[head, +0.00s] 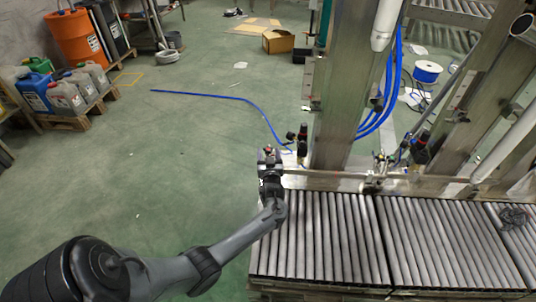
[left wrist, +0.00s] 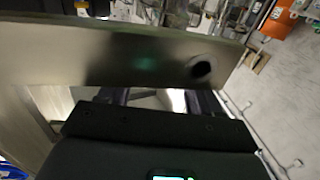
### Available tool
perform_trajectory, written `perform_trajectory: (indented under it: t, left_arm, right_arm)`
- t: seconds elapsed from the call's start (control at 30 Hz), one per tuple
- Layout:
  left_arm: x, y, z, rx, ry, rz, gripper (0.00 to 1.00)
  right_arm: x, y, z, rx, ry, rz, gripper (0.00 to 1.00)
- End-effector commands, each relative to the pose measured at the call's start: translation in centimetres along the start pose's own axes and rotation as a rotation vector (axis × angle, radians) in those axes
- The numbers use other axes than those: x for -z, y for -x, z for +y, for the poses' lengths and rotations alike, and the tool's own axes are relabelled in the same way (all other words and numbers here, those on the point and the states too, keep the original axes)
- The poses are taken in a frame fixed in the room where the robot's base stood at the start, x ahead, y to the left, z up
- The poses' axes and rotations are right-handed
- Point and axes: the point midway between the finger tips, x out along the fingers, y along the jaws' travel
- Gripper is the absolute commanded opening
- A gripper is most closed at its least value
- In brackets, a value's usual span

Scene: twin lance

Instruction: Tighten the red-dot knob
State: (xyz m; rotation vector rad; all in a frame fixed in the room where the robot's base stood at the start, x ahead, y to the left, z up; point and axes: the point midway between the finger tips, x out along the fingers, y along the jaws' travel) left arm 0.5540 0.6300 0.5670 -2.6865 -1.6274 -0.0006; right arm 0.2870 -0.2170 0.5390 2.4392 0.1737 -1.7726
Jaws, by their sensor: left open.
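My left gripper (head: 269,158) is at the left end of the metal rail beside the roller conveyor in the head view. It is open. A small red spot (head: 268,149) shows at its fingertips; I cannot tell whether this is the red-dot knob or whether the fingers touch it. In the left wrist view the dark gripper body (left wrist: 160,128) fills the bottom, and a metal plate (left wrist: 90,55) with a dark round hole crosses in front, hiding the fingertips. No knob is clear there. My right gripper is not in view.
A black-topped fitting (head: 302,137) stands just right of the gripper, by the steel post (head: 338,90). Another dark fitting (head: 420,150) is further right. Conveyor rollers (head: 320,235) lie below. A blue hose (head: 205,94) lies on the open green floor.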

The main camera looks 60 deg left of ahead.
Motion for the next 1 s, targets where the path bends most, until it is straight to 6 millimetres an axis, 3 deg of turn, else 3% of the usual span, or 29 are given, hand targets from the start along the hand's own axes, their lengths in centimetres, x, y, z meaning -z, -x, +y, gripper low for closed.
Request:
perform_trajectory:
  t: [0.2, 0.6, 0.93, 1.0]
  left_arm:
    - [-0.1, -2.0, 0.0, 0.0, 0.0, 0.001, 0.64]
    - [0.0, -2.4, 0.0, 0.0, 0.001, 0.0, 0.62]
    - [0.0, -2.4, 0.0, 0.0, 0.0, 0.0, 0.12]
    - [0.0, -2.4, 0.0, 0.0, 0.001, 0.0, 0.08]
  right_arm:
    - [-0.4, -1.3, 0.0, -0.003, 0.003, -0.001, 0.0]
    - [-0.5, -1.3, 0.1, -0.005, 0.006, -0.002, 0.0]
    - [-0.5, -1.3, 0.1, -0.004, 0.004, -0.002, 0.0]
    - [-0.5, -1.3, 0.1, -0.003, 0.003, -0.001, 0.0]
